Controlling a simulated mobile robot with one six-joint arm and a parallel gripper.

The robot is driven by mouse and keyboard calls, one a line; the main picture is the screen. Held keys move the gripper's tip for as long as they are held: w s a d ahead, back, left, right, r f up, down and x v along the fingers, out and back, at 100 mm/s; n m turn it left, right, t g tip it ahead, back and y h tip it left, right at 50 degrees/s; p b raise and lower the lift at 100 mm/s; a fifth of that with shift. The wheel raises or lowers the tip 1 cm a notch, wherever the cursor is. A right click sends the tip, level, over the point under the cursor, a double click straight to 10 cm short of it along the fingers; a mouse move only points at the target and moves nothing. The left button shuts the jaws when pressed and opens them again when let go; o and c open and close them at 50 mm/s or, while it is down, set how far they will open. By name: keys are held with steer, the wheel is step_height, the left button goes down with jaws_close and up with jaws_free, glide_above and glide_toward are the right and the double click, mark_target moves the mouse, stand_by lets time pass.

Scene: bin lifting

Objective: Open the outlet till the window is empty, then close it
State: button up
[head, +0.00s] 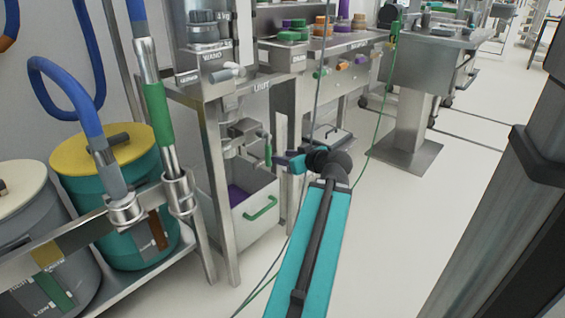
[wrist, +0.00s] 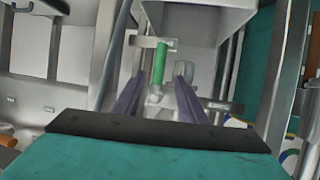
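The outlet (head: 243,130) is a metal fitting under the steel stand, with a green lever handle (head: 267,151) hanging at its right side. In the wrist view the green handle (wrist: 160,62) stands upright between my two purple fingers, ahead of the palm. My gripper (head: 281,161) is just right of the handle in the head view; in the wrist view (wrist: 160,72) its fingers are apart, with no clear contact. A pale bin (head: 225,213) with a green handle stands below the outlet, with purple material (head: 237,194) inside. I cannot make out the window or its level.
A steel frame post (head: 221,190) stands left of the bin. Teal and grey drums (head: 130,215) with hoses are at the left. A shelf with coloured lids (head: 295,32) is behind. A green cable (head: 380,120) hangs near my arm. The floor (head: 400,215) to the right is clear.

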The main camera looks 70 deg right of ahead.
steer(key=shift+b+v, duration=1)
steer(key=shift+b, duration=1)
steer(key=shift+s, duration=0.1)
